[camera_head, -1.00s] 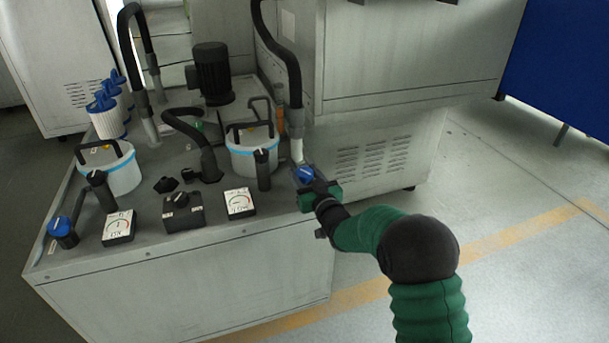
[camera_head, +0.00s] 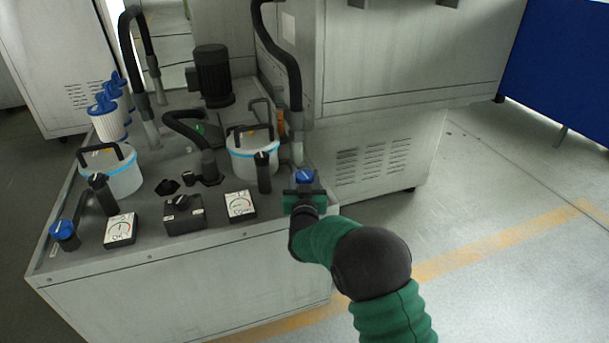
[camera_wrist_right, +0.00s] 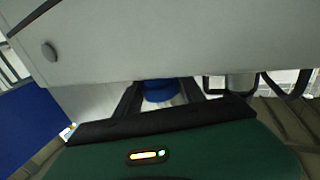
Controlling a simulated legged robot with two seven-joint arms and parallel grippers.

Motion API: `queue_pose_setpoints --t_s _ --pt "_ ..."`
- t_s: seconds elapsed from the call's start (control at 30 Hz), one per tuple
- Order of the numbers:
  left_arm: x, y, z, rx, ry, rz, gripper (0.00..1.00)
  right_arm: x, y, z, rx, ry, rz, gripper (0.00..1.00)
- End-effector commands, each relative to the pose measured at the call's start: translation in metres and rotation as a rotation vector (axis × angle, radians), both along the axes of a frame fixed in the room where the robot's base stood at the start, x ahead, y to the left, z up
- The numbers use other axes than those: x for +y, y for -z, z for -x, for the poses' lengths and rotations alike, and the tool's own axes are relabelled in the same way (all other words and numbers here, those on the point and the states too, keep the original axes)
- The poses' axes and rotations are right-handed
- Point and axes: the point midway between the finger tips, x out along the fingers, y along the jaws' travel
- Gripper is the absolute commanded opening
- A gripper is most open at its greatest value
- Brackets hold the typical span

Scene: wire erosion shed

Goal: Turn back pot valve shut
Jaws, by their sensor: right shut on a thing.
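A blue valve knob (camera_head: 304,176) sits at the right end of the machine's deck, beside the right-hand white pot (camera_head: 252,160). My right gripper (camera_head: 304,186) is shut on this knob, with a finger on either side. In the right wrist view the blue knob (camera_wrist_right: 158,91) shows between the two dark fingers, partly hidden by the gripper body. A second blue valve knob (camera_head: 62,230) stands at the deck's front left corner, near the left-hand white pot (camera_head: 122,181). My left gripper is not in view.
Dial gauges (camera_head: 240,206) and a black switch box (camera_head: 184,221) line the deck's front edge. A black handle (camera_head: 262,160) stands left of my right gripper. A grey cabinet (camera_head: 385,150) rises behind it. The floor at right is clear.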

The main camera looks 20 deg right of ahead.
Motion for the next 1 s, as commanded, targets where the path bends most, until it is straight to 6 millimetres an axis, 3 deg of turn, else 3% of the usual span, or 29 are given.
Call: queue_pose_setpoints --t_s 0.3,0.8,0.83,1.0 --pt "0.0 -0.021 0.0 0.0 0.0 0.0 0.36 0.002 -0.001 0.0 0.003 0.126 0.0 0.06" --pt "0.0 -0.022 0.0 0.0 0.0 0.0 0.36 0.001 0.001 0.0 0.002 0.15 0.0 0.06" --pt "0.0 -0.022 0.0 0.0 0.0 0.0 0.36 0.001 0.001 0.0 0.002 0.15 0.0 0.51" --pt "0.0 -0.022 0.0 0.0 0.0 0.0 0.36 0.0 0.001 0.0 0.001 0.149 0.0 0.69"
